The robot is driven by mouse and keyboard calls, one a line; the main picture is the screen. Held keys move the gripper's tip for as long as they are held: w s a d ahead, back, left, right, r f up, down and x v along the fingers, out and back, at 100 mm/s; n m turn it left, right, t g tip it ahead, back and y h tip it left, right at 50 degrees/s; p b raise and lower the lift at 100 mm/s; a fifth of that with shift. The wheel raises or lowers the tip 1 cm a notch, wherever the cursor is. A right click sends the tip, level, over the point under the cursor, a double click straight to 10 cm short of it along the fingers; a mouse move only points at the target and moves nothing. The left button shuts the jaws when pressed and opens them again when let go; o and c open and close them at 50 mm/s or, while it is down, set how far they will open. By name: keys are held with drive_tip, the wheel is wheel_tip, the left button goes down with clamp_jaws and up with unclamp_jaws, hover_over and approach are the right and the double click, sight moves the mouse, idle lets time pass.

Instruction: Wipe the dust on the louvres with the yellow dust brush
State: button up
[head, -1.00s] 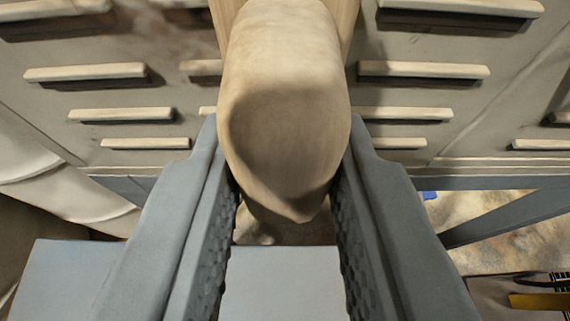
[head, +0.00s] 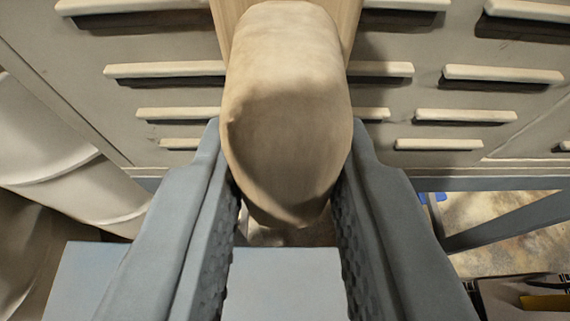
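My gripper (head: 285,150) is shut on the pale wooden handle of the dust brush (head: 287,85). The rounded handle end points toward me, and a wider wooden part shows beyond it at the top. The handle looks tan rather than bright yellow. The bristles are hidden, so I cannot tell whether they touch the panel. The louvres (head: 165,70) are rows of pale slats with dark slots under them on a grey panel, left and right of the brush. The brush covers the middle of the panel. No clear dust patch shows now.
A grey-blue rail (head: 480,184) runs below the panel, with a slanting strut at right. A pale curved duct (head: 55,150) lies at left. A dark box with a yellow item (head: 545,302) is at lower right. A stained floor (head: 510,225) shows behind.

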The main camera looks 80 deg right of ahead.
drive_tip(key=shift+w+r, duration=0.75)
drive_tip(key=shift+w, duration=2.65)
drive_tip(key=shift+s, duration=3.55)
drive_tip(key=shift+s+d, duration=0.65)
drive_tip(key=shift+s, duration=6.2)
drive_tip(key=w+a+r, duration=0.1)
drive_tip(key=w, duration=0.9)
drive_tip(key=shift+w+r, duration=0.25)
drive_tip(key=shift+w, duration=0.15)
